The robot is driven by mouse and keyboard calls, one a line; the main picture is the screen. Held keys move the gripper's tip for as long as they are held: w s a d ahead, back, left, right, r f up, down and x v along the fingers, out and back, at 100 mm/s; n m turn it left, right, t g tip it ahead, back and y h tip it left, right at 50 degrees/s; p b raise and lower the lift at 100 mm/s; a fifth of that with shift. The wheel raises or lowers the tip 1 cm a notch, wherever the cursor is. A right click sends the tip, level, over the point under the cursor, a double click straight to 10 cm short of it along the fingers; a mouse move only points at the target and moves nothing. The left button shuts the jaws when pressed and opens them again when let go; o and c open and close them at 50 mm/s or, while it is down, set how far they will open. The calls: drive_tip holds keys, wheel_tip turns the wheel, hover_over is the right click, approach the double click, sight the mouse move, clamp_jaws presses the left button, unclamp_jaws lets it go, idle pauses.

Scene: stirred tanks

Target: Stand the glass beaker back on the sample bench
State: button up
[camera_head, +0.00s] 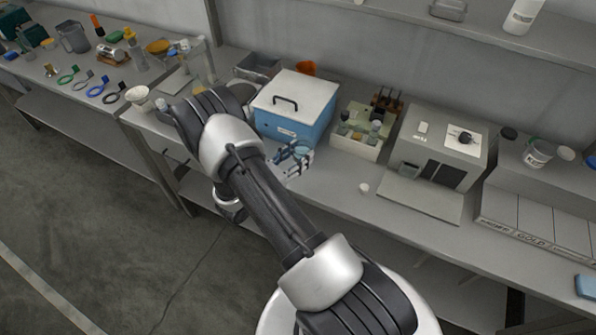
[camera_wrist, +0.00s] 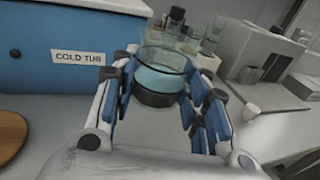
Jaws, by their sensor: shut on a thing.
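The glass beaker (camera_wrist: 160,72) is clear, with pale blue liquid and a dark lower band, and it sits between my gripper's fingers in the wrist view. My gripper (camera_wrist: 158,100) is shut on it, with blue finger pads on both sides. In the head view my gripper (camera_head: 294,160) is over the sample bench (camera_head: 325,190), just in front of the blue cold tub (camera_head: 290,108). The beaker looks upright or nearly so. I cannot tell whether its base touches the bench.
The cold tub with a white lid stands behind my gripper. To its right are a box of bottles (camera_head: 358,131) and a grey instrument (camera_head: 440,150). A small white cup (camera_head: 364,187) stands on the bench. Bare bench top lies right of my gripper.

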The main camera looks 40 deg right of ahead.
drive_tip(key=shift+f+b, duration=0.7)
drive_tip(key=shift+f, duration=2.55)
drive_tip(key=shift+f, duration=0.15)
drive_tip(key=o, duration=1.1)
